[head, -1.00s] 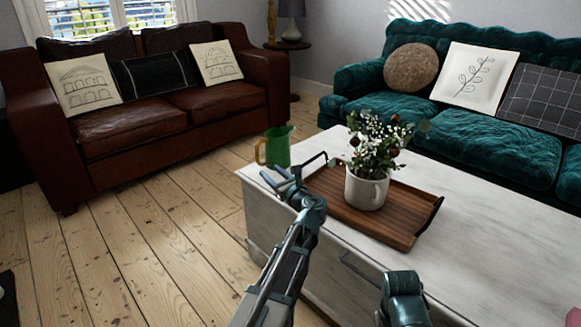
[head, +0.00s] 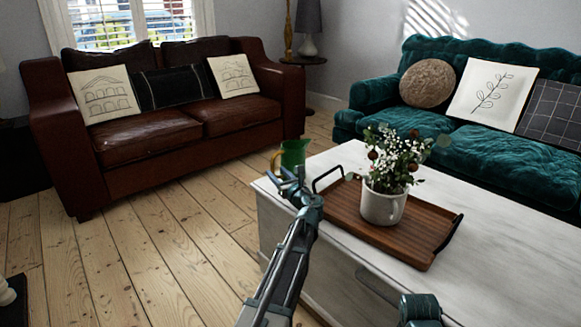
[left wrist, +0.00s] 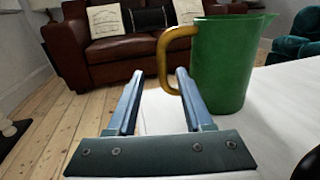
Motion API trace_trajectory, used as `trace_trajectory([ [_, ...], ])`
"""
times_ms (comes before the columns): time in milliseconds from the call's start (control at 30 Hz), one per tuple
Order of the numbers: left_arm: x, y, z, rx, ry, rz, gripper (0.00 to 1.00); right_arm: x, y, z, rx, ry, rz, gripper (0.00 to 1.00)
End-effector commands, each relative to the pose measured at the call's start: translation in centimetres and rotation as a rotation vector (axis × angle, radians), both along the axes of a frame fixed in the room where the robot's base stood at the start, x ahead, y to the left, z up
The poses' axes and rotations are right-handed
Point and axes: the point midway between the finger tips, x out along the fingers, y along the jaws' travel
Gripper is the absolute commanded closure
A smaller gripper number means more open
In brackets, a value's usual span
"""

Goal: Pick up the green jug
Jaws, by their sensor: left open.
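The green jug (head: 294,152) with a yellow handle stands upright near the far left corner of the white coffee table (head: 455,235). In the left wrist view the jug (left wrist: 226,65) is at the right, its yellow handle pointing left. My left gripper (head: 287,180) is in front of the jug in the head view and hides its lower part. In the left wrist view the left gripper (left wrist: 156,75) is open and empty. Its right finger is near the handle, with the jug's body to the right of the fingers. My right gripper is out of view.
A wooden tray (head: 425,248) with black handles lies on the table just right of my left gripper. A brown leather sofa (head: 150,136) and a teal sofa (head: 480,150) stand behind.

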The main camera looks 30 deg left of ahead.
Motion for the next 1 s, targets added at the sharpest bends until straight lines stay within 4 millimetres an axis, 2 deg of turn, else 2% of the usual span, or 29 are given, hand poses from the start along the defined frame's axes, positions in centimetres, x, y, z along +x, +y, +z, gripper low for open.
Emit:
trace_trajectory([
  [267, 0.8, 0.7, -0.3, 0.000, 0.000, 0.000, 0.49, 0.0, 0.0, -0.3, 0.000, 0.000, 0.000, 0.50],
  [433, 2.4, 2.5, -1.0, 0.000, 0.000, 0.002, 0.49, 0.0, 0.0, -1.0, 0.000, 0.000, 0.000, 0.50],
  [533, 3.2, 3.6, -0.8, 0.000, 0.000, 0.001, 0.49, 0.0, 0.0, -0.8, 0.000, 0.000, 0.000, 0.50],
  [800, 3.3, 4.0, -0.8, 0.000, 0.000, 0.000, 0.49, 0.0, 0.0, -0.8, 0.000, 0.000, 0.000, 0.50],
  [867, 3.3, 4.0, -0.8, 0.000, 0.000, 0.000, 0.58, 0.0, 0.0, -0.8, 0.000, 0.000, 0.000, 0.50],
  [1000, 3.3, 4.0, -0.8, 0.000, 0.000, 0.000, 0.83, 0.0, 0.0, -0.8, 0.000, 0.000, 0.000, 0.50],
])
